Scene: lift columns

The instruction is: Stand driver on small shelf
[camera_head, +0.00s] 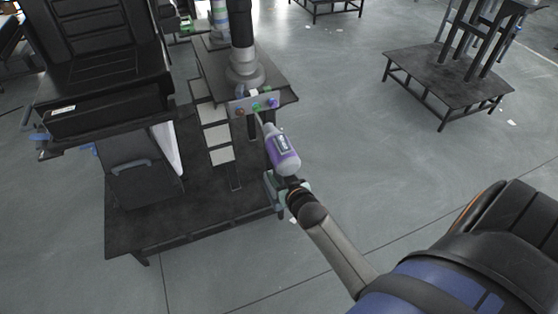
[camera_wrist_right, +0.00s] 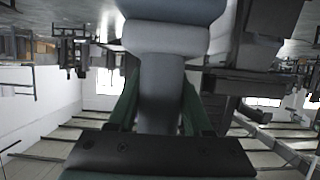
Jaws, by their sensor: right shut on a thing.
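The driver (camera_head: 281,150) is a purple and white body with a thin tip pointing up and to the left in the head view. My right gripper (camera_head: 286,184) is shut on its lower end and holds it tilted, off any surface. In the right wrist view the driver's grey handle (camera_wrist_right: 160,95) stands between the green fingers of my right gripper (camera_wrist_right: 158,110). A small dark shelf top (camera_head: 278,82) lies just beyond the driver, with a panel of coloured knobs (camera_head: 254,106) at its front edge, close to the driver's tip. My left gripper is not in view.
A dark column (camera_head: 243,70) stands on the shelf top. A black seat-like unit (camera_head: 105,70) is at the left, above a dark low platform (camera_head: 150,222). Another platform (camera_head: 440,82) stands at the upper right. Open grey floor (camera_head: 345,130) lies right of the driver.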

